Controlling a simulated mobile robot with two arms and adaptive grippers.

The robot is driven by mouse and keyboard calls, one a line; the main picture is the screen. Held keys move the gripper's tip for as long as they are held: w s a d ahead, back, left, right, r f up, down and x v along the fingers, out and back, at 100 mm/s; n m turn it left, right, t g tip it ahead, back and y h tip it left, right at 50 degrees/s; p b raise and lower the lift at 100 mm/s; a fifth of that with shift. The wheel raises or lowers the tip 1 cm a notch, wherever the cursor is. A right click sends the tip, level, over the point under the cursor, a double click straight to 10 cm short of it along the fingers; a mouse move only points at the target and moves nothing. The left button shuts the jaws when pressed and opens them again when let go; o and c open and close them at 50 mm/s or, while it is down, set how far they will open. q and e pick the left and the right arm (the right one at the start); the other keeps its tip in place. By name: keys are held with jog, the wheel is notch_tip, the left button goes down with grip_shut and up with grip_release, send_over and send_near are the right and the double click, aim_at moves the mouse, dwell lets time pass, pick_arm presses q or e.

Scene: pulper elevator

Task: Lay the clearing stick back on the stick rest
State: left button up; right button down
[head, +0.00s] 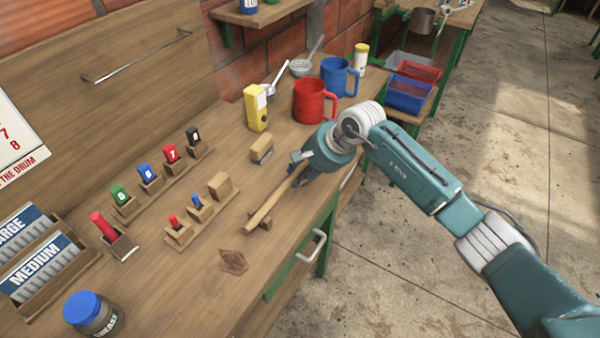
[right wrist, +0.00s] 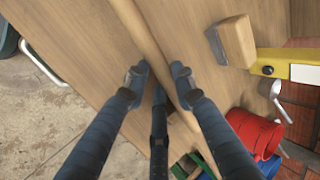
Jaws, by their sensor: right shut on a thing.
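The clearing stick (head: 275,205) is a slim light-wood rod over the bench near its front edge. My right gripper (head: 300,167) is shut on it near its far end. In the right wrist view the stick (right wrist: 142,32) runs between the two fingertips (right wrist: 160,82). The stick rest shows as a small wooden block (head: 265,224) under the near part of the stick, mostly hidden by it. I cannot tell whether the stick touches it. My left gripper is not in view.
A wood-backed brush (head: 262,148), yellow box (head: 255,108), red mug (head: 312,101) and blue mug (head: 340,77) stand behind the gripper. Numbered coloured pieces in wooden holders (head: 148,178) line the left. A grease jar (head: 92,313) stands front left. Bench around the dark stain (head: 233,262) is clear.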

jog(key=c, duration=1.4)
grip_release()
jog(key=shift+o, duration=0.2)
